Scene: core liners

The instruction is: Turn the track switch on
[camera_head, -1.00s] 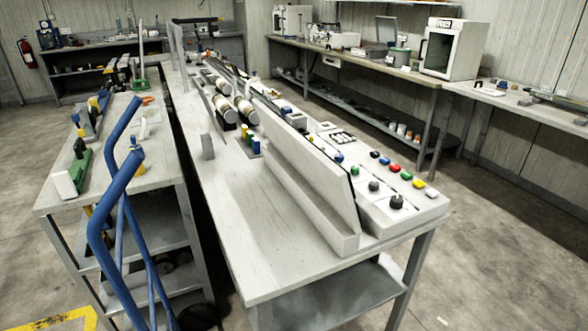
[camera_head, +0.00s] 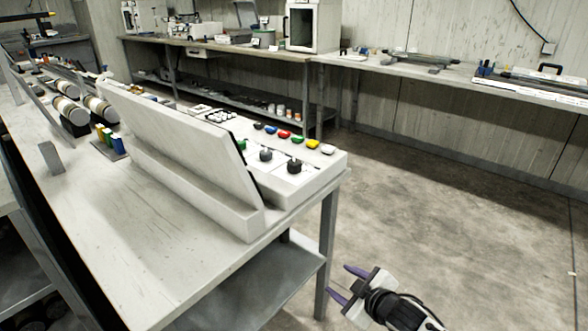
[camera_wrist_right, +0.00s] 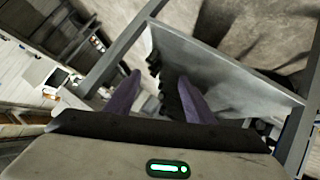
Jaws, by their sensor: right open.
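A white control panel (camera_head: 300,188) lies at the near end of the long table. It carries two black rotary knobs (camera_head: 294,166) and a row of coloured buttons (camera_head: 283,134). I cannot read which control is the track switch. My right gripper (camera_head: 340,280) is at the lower right of the head view, beside the table's near right corner and away from the panel. Its two purple fingers are apart with nothing between them. They also show in the right wrist view (camera_wrist_right: 159,76), over the lower shelf. My left gripper is not in view.
A tall white slanted board (camera_head: 185,135) stands along the panel's left side. The table top (camera_head: 110,225) is mostly bare near its front. A table leg (camera_head: 327,245) and lower shelf (camera_head: 255,285) are close to my right gripper. Open floor (camera_head: 450,210) lies to the right.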

